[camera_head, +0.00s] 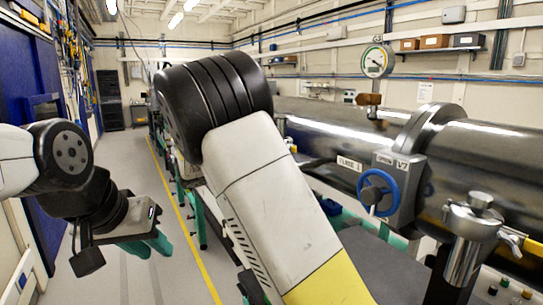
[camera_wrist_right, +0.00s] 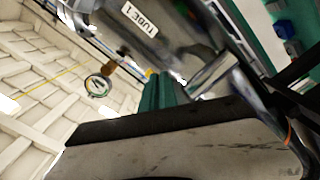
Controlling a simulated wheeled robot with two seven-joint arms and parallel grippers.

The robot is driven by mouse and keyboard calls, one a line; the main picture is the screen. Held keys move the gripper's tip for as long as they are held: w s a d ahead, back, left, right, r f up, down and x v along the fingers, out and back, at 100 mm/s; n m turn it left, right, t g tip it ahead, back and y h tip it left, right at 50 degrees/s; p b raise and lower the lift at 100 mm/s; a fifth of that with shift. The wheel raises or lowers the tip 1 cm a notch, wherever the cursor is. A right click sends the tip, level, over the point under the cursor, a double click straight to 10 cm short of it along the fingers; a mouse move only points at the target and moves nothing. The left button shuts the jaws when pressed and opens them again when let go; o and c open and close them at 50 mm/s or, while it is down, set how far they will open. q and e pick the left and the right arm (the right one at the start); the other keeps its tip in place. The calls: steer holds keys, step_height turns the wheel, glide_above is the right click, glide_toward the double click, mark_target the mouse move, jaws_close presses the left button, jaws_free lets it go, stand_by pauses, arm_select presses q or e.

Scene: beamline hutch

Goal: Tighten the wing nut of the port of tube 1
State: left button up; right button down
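Tube 1 (camera_head: 335,127) is a large shiny steel tube at the right of the head view. Its "TUBE 1" label (camera_wrist_right: 139,20) also shows in the right wrist view.
A valve marked V7 with a blue handwheel (camera_head: 378,192) sits left of the port. A round gauge (camera_head: 376,62) rises above the tube; it also shows in the right wrist view (camera_wrist_right: 98,85). The floor aisle with a yellow line (camera_head: 184,221) is clear at left.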

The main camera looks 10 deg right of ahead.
steer(key=c, duration=1.9)
jaws_free()
steer(key=shift+s+a, duration=0.1)
steer(key=shift+a, duration=0.05)
steer(key=v, duration=0.7)
steer(key=shift+s+a, duration=0.1)
steer(key=shift+a, duration=0.2)
steer(key=shift+d, duration=0.1)
